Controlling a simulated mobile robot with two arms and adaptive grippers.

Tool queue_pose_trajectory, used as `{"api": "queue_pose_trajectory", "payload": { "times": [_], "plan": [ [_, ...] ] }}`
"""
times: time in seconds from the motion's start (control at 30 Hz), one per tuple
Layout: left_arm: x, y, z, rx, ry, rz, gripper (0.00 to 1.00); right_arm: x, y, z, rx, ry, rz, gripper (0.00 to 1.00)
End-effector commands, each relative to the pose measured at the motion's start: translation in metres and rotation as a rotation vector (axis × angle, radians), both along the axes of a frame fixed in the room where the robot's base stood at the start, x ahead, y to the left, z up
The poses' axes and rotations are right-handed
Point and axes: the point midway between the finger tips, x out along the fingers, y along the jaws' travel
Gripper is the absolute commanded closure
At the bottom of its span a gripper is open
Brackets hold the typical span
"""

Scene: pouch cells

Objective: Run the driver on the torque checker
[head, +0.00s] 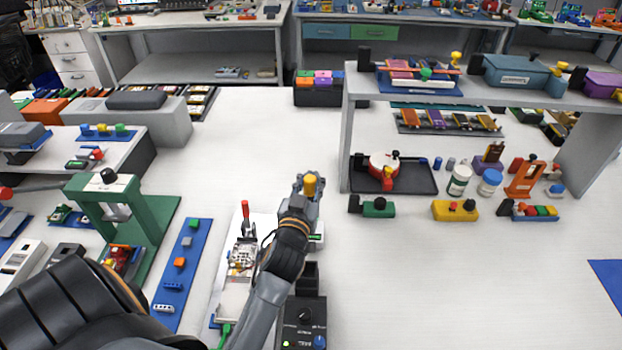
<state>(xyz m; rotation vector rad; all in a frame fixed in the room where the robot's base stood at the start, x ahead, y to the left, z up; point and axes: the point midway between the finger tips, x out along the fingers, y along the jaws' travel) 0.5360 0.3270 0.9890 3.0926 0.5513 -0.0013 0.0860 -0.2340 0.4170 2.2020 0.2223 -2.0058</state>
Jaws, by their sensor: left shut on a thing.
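My left gripper (308,190) is in the middle of the head view, above the white table, its arm coming up from the bottom. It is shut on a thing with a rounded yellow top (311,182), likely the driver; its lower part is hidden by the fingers. Just beside and partly behind the wrist is a small device with a green display (316,237), possibly the torque checker; most of it is hidden. I cannot tell whether the held thing touches it. My right gripper is not in view.
A black box (304,318) with knobs stands below my forearm. A board with a red-handled clamp (245,215) lies left of it, then a blue strip (178,270) and a green press (112,215). A grey shelf (440,106) stands at right.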

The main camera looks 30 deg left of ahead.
Motion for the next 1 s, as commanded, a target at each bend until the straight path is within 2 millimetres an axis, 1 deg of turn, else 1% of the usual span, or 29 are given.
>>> {"api": "queue_pose_trajectory", "payload": {
  "times": [0.07,0.2,1.0],
  "plan": [
    [-0.001,0.000,0.002,-0.005,0.008,0.001,1.00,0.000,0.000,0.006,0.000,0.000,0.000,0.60],
    [0.000,0.000,0.013,-0.002,0.005,0.001,1.00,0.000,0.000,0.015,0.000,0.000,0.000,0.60],
    [0.000,0.000,0.065,0.001,-0.004,0.000,1.00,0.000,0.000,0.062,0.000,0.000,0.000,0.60]
  ]
}}
